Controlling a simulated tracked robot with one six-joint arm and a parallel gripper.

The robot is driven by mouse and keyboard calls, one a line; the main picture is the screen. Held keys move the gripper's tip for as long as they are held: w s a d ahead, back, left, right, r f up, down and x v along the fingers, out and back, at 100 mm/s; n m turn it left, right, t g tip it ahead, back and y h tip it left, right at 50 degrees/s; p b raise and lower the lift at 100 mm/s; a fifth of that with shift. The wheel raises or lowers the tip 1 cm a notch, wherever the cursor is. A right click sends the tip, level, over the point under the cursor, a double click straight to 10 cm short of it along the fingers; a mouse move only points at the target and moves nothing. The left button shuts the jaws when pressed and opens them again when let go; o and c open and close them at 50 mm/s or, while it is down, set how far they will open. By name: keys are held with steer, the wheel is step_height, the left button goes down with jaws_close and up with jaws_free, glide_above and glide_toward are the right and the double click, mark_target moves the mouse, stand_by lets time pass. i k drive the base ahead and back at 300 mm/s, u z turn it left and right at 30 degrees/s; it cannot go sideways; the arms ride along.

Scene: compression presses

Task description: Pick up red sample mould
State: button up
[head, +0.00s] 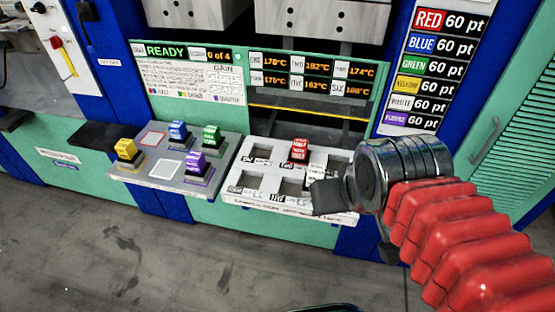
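The red sample mould (299,149) is a small red block with white lettering on top. It sits upright in the back middle pocket of the white press tray (236,192). My gripper (322,197) reaches in from the right, over the front right part of this tray. It is in front of and slightly right of the red mould and looks apart from it. Its fingers are seen edge-on and dark, so their opening does not show. My gripper and wrist hide the tray's front right pocket and part of its right side.
A grey tray (116,172) at left holds yellow (126,149), blue (178,130), green (211,135) and purple (195,161) moulds, plus empty red-outlined and white-outlined places. The press opening (310,127) lies behind the white tray. A display panel (190,52) reads READY. Grey floor (110,245) is clear in front.

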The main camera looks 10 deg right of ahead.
mark_target(299, 154)
steer(key=u, duration=0.85)
steer(key=i, duration=1)
steer(key=u, duration=0.05)
